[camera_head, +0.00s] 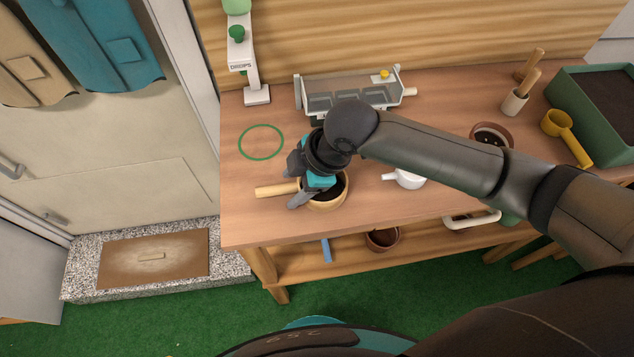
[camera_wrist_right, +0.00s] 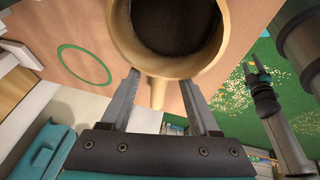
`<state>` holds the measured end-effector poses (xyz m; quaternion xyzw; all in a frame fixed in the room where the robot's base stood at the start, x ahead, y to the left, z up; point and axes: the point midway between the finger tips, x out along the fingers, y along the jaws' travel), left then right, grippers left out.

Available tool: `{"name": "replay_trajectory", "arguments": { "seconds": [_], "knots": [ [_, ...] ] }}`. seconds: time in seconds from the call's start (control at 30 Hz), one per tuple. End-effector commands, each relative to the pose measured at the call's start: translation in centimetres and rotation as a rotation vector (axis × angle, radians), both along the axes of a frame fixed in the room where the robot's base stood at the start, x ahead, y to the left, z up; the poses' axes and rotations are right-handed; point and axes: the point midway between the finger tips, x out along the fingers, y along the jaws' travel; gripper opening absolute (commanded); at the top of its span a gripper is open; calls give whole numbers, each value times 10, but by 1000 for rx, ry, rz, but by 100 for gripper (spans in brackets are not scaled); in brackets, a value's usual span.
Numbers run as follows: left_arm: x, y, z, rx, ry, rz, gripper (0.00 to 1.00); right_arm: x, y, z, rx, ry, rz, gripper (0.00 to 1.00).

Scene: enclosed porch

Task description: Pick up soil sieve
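The soil sieve (camera_head: 343,194) is a round light-wood frame with a dark inside and a straight wooden handle. It lies at the front left of the workbench (camera_head: 245,215), its handle pointing left. In the right wrist view the sieve (camera_wrist_right: 119,32) fills the top middle. My right gripper (camera_head: 294,183) is over the handle side of the sieve and hides part of it. In the wrist view its fingers (camera_wrist_right: 160,100) are apart, with the handle between them and gaps on both sides.
A green ring (camera_head: 261,142) lies behind the sieve. A seed tray (camera_head: 346,92) stands at the back. A small white pot (camera_head: 408,179) stands right of the sieve, under my right arm. A yellow scoop (camera_head: 567,137) and a green bin (camera_head: 592,126) are far right.

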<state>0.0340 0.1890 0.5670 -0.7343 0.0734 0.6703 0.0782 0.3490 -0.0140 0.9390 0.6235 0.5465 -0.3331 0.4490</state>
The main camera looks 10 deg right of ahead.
Motion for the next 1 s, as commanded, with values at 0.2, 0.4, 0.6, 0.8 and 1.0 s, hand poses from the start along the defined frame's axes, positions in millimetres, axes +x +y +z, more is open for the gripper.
{"name": "replay_trajectory", "arguments": {
  "seconds": [0.2, 0.4, 0.6, 0.8, 1.0],
  "knots": [
    [0, 0, 0, 0, -1, 0, 50, 0, 0, 0, 0, 0, 0, 38],
    [0, 0, 0, 0, -1, 0, 50, 0, 0, 0, 0, 0, 0, 16],
    [1, 0, 0, 0, -1, 0, 50, 0, 0, 0, 0, 0, 0, 0],
    [1, 0, 0, 0, -1, -1, 50, 0, 0, 0, -1, 0, 0, 0],
    [1, 0, 0, 0, -1, -1, 50, 0, 0, 1, 0, 0, 0, 0]
  ]
}}
